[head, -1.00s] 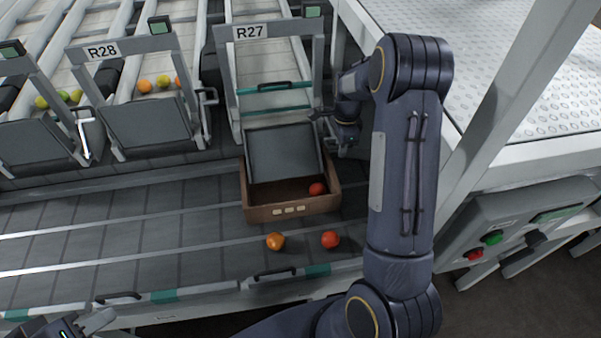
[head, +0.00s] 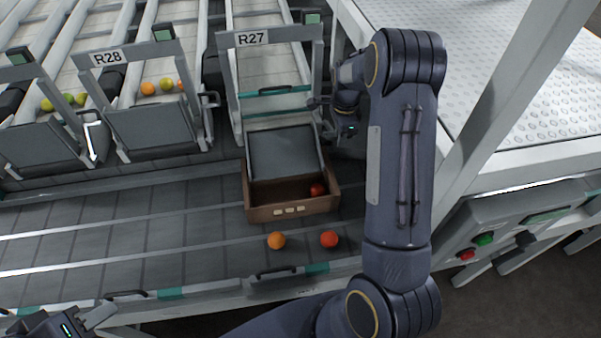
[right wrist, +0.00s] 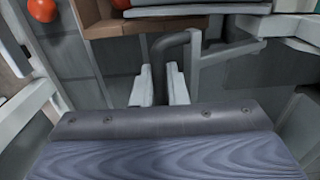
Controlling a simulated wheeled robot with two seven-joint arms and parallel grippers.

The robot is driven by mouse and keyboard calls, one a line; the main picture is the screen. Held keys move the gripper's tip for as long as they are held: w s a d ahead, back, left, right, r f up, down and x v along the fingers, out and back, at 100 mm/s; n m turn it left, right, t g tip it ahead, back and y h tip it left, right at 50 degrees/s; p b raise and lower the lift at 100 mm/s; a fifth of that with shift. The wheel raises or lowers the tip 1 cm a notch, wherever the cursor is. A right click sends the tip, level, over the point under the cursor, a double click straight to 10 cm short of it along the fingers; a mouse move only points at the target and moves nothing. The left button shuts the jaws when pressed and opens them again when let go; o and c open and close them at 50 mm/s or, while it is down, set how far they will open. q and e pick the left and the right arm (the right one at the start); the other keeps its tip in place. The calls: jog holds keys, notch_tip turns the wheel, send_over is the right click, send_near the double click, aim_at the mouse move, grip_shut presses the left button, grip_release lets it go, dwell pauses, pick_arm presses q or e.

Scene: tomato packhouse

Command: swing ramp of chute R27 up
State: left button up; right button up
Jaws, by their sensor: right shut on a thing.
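The ramp of chute R27 (head: 285,152) is a dark grey panel below the R27 sign (head: 252,39). It slopes down, its lower edge over a brown crate (head: 292,210). My right gripper (head: 319,104) is at the right side of the chute frame, partly hidden by its wrist. In the right wrist view its two fingers (right wrist: 158,88) are shut on a dark bent handle (right wrist: 178,39) beside the chute. My left gripper (head: 98,320) shows only partly at the bottom left, away from the chute; its opening is unclear.
A red tomato (head: 317,189) lies in the crate. An orange tomato (head: 276,240) and a red tomato (head: 329,239) lie in front of it. Chute R28's ramp (head: 160,128) stands raised on the left. A control box (head: 500,235) and white post (head: 510,90) are on the right.

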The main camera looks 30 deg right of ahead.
jog(key=shift+w+d+r+p, duration=0.2)
jog(key=shift+w+r+p, duration=0.45)
jog(key=shift+r, duration=0.4)
jog(key=shift+w+d+r+p, duration=0.15)
jog(key=shift+w+r+p, duration=0.4)
jog(key=shift+r+p, duration=0.05)
jog(key=shift+w+d+r+p, duration=0.15)
jog(key=shift+w+r+p, duration=0.35)
jog(key=shift+r+p, duration=0.1)
jog(key=shift+w+d+r+p, duration=0.2)
jog(key=shift+w+r+p, duration=0.2)
jog(key=shift+w+p, duration=0.25)
jog(key=shift+w+d+r+p, duration=0.2)
jog(key=shift+w+r+p, duration=0.2)
jog(key=shift+w, duration=0.3)
